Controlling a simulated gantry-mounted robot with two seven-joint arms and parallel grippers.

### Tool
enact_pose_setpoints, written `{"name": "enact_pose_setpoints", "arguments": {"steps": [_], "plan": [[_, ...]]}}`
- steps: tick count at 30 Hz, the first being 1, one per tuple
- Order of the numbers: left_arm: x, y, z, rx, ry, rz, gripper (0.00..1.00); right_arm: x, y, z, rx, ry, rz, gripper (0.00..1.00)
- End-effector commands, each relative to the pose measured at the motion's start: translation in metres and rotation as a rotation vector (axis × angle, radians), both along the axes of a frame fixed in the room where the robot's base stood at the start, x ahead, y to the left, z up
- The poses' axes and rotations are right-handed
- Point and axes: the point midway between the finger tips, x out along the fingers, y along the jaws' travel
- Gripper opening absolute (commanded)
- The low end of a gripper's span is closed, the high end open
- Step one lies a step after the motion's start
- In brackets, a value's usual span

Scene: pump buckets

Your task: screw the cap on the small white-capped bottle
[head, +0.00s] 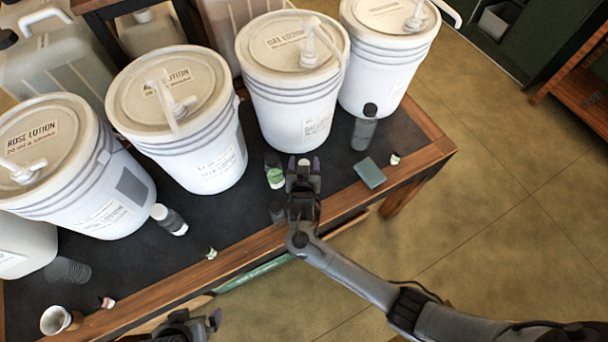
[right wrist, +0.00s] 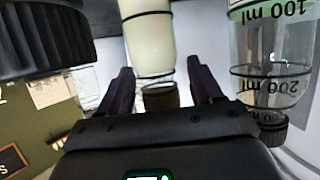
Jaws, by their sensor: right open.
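My right gripper (head: 303,172) is open over the dark table, with its fingers pointing toward the buckets. A small whitish top (head: 304,161) shows between its fingertips in the head view; I cannot tell if it is a cap. In the right wrist view, a clear bottle of pale liquid (right wrist: 150,45) with a dark end (right wrist: 160,98) appears between the open fingers (right wrist: 162,92). I cannot tell if they touch it.
Several white pump buckets (head: 190,130) line the table's back. A green-labelled bottle (head: 275,174) stands just left of my right gripper. A grey bottle (head: 364,132), a green block (head: 370,173) and a small pale item (head: 395,158) are to the right. A cup (head: 57,320) stands front left.

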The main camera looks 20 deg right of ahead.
Motion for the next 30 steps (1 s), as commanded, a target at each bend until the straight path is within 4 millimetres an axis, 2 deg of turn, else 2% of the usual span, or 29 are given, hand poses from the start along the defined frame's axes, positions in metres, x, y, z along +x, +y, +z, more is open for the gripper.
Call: {"name": "enact_pose_setpoints", "arguments": {"steps": [4,15,27,30], "plan": [[-0.0001,0.0013,-0.0017,0.005,0.0,-0.004,1.0,0.008,-0.0036,-0.0041,0.0,0.001,0.0,0.65],[-0.0002,0.0025,-0.0018,0.011,0.0,-0.007,1.0,0.0084,-0.0039,-0.0045,0.001,0.001,0.0,0.64],[0.0,0.0001,-0.0015,0.0,0.001,-0.001,1.0,0.0083,-0.0037,-0.0044,0.001,0.001,0.0,0.02],[0.0,-0.0007,-0.0013,-0.002,0.0,0.001,1.0,0.0085,-0.0037,-0.0039,0.001,0.0,0.0,0.0]]}}
